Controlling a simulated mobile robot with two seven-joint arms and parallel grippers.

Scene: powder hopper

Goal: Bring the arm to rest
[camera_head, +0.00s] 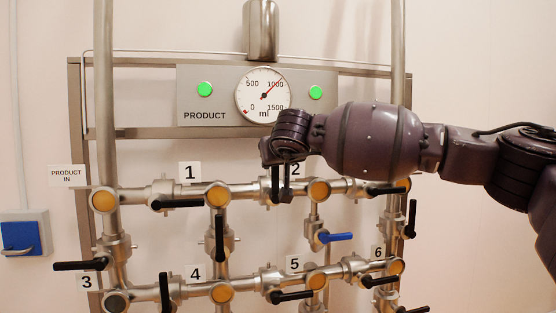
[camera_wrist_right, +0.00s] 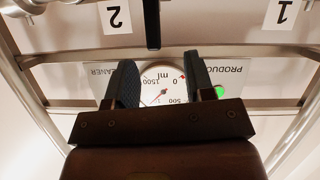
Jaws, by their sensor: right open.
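My right arm comes in from the right in the head view. Its gripper (camera_head: 283,170) is in front of the upper pipe row by label 2, overlapping the black valve handle there. In the right wrist view, upside down, the two dark fingers (camera_wrist_right: 161,62) are spread apart with nothing held between them. The black handle (camera_wrist_right: 152,22) shows just beyond the fingertips, between their lines; contact cannot be told. The round gauge (camera_head: 263,95) has its red needle near 1000 ml. My left gripper is not in view.
Steel pipes with several black-handled valves and a blue-handled valve (camera_head: 335,237) lie below the arm. Green lamps (camera_head: 205,89) (camera_head: 316,92) are lit on the panel. A blue-and-white wall box (camera_head: 22,237) is at far left. The upper right is bare wall.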

